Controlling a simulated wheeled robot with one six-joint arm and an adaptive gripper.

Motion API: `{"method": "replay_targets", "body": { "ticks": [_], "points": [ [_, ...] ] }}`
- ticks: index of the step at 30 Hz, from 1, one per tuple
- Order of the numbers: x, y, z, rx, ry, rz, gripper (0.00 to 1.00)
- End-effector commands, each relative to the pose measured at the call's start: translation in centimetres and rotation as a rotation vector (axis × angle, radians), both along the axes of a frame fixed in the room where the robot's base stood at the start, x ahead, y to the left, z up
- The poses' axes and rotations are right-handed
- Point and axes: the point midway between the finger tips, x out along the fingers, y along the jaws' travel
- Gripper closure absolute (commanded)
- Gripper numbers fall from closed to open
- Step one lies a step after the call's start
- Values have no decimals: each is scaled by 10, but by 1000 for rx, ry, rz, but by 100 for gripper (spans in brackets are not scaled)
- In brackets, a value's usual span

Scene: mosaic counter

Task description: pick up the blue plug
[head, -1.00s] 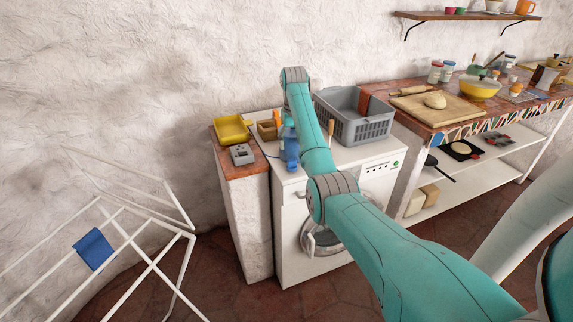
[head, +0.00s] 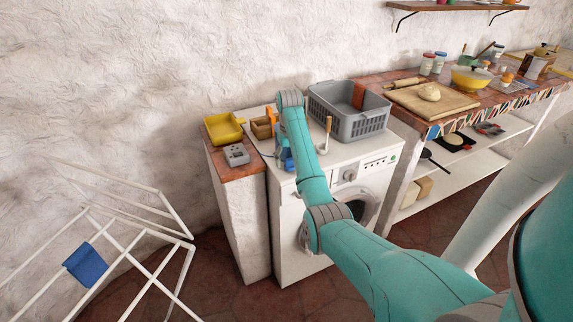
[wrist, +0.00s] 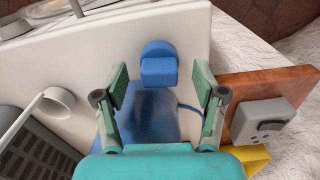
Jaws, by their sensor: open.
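A small rounded blue piece with a blocky front, apparently the blue plug (wrist: 158,66), shows in the wrist view on the white washing machine top (wrist: 185,45), near its edge. My gripper (wrist: 161,82) is open, its fingers either side of the line to this piece, with nothing held. A larger glossy blue thing (wrist: 150,115) lies below it in the picture, between the fingers. A thin blue cord (wrist: 190,108) runs right from there; where it joins is hidden. In the head view my arm partly covers the blue things (head: 287,160).
A grey socket box (head: 236,154) and yellow tray (head: 224,128) stand on the ledge at left. A grey basket (head: 360,127), a small brown box (head: 262,129) and an upright handle (head: 328,130) are on the machine. A drying rack (head: 150,222) stands at lower left.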

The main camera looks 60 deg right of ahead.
Motion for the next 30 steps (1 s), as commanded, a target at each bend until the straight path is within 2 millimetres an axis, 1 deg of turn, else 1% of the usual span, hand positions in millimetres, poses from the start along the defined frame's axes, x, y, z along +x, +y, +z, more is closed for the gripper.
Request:
{"method": "replay_targets", "body": {
  "ticks": [4,5,6,8,9,11,12,13,24,28,30],
  "points": [
    [0,0,0,0,0,0,30],
    [0,0,0,0,0,0,32],
    [0,0,0,0,0,0,42],
    [0,0,0,0,0,0,57],
    [0,0,0,0,0,0,67],
    [0,0,0,0,0,0,82],
    [0,0,0,1,1,0,92],
    [0,0,-1,1,1,0,96],
    [0,0,-2,3,4,-1,96],
    [4,-1,3,4,5,0,96],
    [8,-3,9,2,3,0,96]
  ]
}}
